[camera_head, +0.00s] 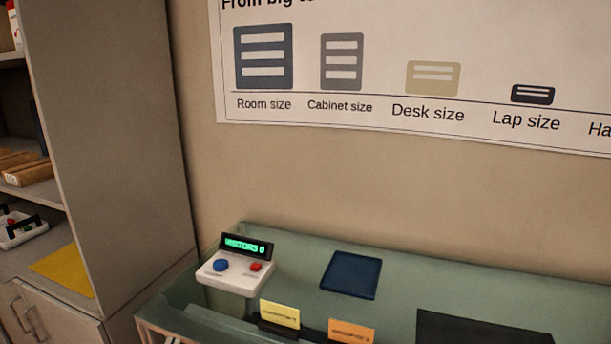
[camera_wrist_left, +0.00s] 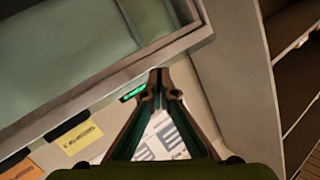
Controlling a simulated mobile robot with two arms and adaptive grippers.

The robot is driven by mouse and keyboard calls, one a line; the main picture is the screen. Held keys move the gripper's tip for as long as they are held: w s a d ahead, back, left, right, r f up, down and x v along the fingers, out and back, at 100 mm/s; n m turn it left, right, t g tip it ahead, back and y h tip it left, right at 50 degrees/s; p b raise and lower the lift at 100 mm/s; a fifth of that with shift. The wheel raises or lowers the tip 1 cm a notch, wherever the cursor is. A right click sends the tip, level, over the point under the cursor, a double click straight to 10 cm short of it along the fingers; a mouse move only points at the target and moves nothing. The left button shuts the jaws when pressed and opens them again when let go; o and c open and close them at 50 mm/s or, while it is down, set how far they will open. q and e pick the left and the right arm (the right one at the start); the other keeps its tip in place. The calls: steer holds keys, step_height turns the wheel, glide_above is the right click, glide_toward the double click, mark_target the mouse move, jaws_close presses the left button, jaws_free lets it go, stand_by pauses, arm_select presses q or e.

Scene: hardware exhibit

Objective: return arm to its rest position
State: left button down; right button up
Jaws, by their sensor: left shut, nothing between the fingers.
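My left gripper (camera_wrist_left: 159,82) shows in the left wrist view with its two fingers meeting at the tips. It is shut and holds nothing. Its fingertips appear close to the edge of the display counter (camera_wrist_left: 105,87) in that picture, but I cannot tell the distance. Neither gripper shows in the head view, and my right gripper is in neither view.
The counter (camera_head: 300,262) carries a white button box (camera_head: 235,283) with a lit green display, a dark blue pad (camera_head: 351,275), a yellow card (camera_head: 280,314) and an orange card (camera_head: 352,331). A grey cabinet (camera_head: 110,130) stands left; a poster (camera_head: 420,75) hangs behind.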

arm_select(q)
steer(key=s+d+f+g+h, duration=0.1)
steer(key=s+d+f+g, duration=0.1)
steer(key=s+f+g, duration=0.65)
steer(key=s+d+f+g+h, duration=0.2)
steer(key=s+d+f+g, duration=0.1)
steer(key=s+f, duration=1.05)
steer(key=s+f+g, duration=0.1)
steer(key=s+f, duration=0.1)
steer(key=f, duration=1)
steer(key=s+f+g, duration=0.1)
steer(key=s+f, duration=0.1)
steer(key=f, duration=1)
steer(key=s+a+f, duration=0.3)
steer(key=s+f, duration=1.4)
steer(key=shift+g+y, duration=0.3)
steer(key=shift+g, duration=0.15)
